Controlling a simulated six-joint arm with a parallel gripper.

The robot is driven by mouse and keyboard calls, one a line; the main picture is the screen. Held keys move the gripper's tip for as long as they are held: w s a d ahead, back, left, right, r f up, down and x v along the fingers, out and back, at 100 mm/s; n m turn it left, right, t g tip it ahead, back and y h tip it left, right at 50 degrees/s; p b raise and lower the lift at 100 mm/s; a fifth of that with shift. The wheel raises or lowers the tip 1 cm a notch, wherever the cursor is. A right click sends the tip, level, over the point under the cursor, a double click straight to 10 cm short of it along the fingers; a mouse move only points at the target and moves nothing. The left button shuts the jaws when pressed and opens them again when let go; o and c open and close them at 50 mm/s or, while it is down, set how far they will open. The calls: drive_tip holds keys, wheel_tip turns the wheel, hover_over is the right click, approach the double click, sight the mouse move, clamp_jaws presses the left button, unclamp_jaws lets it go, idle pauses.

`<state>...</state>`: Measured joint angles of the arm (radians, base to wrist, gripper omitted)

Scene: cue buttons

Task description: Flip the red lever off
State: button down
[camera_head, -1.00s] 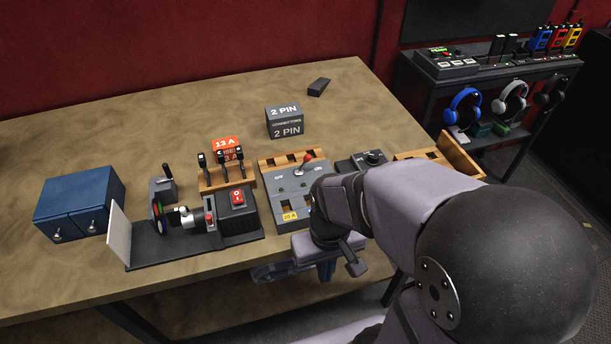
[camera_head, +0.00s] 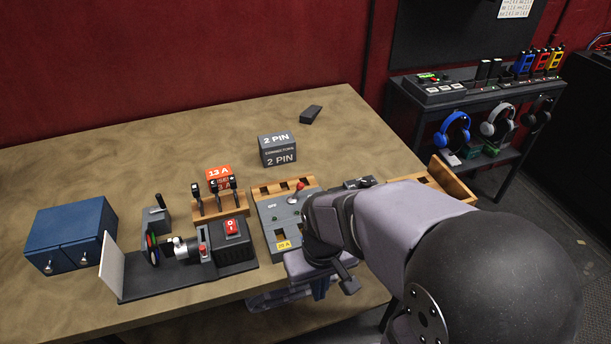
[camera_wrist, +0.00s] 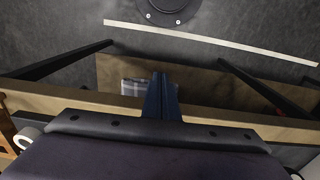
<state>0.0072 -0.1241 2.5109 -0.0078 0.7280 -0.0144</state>
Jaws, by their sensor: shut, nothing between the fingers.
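The red-tipped lever (camera_head: 300,186) stands on a grey switch panel (camera_head: 268,216) near the middle of the table's front part. Its knob leans up and to the right in the head view, away from a small label on the panel's left. The panel's right part is hidden behind my arm. My gripper (camera_head: 320,288) is at the table's front edge, below and to the right of the panel in the picture, apart from the lever. Its blue fingers (camera_wrist: 160,92) are together and empty in the wrist view. The lever is not visible in the wrist view.
A red rocker switch box (camera_head: 232,238), black levers on a wooden rack (camera_head: 220,208) and a blue cabinet (camera_head: 68,236) stand left of the panel. A connector box (camera_head: 278,150) is behind it. A black knob unit (camera_head: 358,183) is partly behind my arm. The table's back left is clear.

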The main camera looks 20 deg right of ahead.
sight(297, 191)
drive_tip(key=shift+t, duration=0.7)
drive_tip(key=w+r+p, duration=0.1)
drive_tip(key=w+r, duration=0.2)
drive_tip(key=w+d+r+p, duration=0.1)
drive_tip(key=w+r, duration=0.2)
drive_tip(key=w+d+r+p, duration=0.1)
drive_tip(key=w+r, duration=0.2)
drive_tip(key=w+d+r+m+y+p, duration=0.1)
drive_tip(key=w+d+r+m+p, duration=0.1)
drive_tip(key=w+d+r+m, duration=0.2)
drive_tip(key=w+d+r+m+t+y+p, duration=0.1)
drive_tip(key=w+d+r+m+p, duration=0.2)
drive_tip(key=w, duration=0.8)
wheel_tip(297, 191, up, 3)
drive_tip(key=m, duration=0.2)
drive_tip(key=shift+d+f+m+p, duration=0.2)
drive_tip(key=shift+d+m+p, duration=0.1)
drive_tip(key=shift+d+m, duration=0.1)
drive_tip(key=shift+f, duration=0.1)
